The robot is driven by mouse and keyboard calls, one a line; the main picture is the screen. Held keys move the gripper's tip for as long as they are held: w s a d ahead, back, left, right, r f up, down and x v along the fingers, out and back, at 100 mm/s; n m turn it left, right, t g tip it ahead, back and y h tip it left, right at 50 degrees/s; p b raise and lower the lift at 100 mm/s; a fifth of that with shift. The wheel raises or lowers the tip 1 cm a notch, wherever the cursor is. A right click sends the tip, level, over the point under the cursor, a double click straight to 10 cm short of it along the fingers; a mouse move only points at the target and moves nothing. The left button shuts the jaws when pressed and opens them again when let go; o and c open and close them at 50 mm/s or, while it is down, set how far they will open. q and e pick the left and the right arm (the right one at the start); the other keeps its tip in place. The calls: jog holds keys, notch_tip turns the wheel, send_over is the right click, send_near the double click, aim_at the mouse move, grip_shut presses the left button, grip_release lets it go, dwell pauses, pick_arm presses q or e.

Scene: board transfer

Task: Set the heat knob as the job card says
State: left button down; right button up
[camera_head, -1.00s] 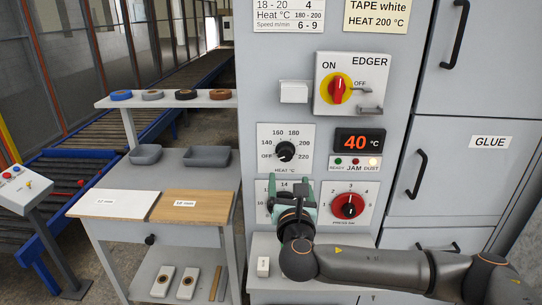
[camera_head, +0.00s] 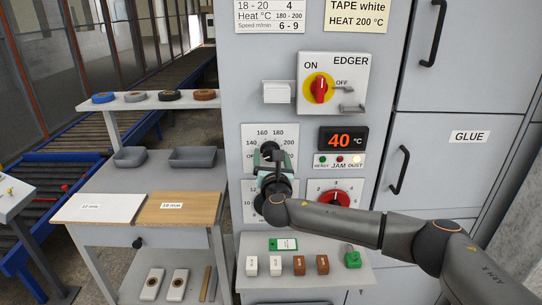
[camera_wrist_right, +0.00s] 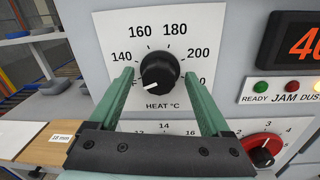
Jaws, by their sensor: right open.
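The black heat knob (camera_head: 269,147) sits on a white dial plate marked in °C. In the right wrist view the knob (camera_wrist_right: 160,72) shows its white pointer mark at the lower left, on the OFF side. My right gripper (camera_head: 268,158) is open, its green fingers at the left and right of the knob. I cannot tell whether they touch it. The job card (camera_head: 357,16) reads "TAPE white, HEAT 200 °C". The display (camera_head: 342,140) shows 40 °C. My left gripper is not in view.
Below are a dial partly hidden by my gripper and a red pressure knob (camera_head: 336,197). The EDGER switch (camera_head: 320,89) is above. A ledge (camera_head: 330,268) holds several small blocks and a green tag. A side table with boards (camera_head: 178,208) stands left.

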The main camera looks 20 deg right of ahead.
jog(key=shift+w, duration=0.35)
jog(key=shift+s+r, duration=0.1)
grip_shut()
dwell(0.5)
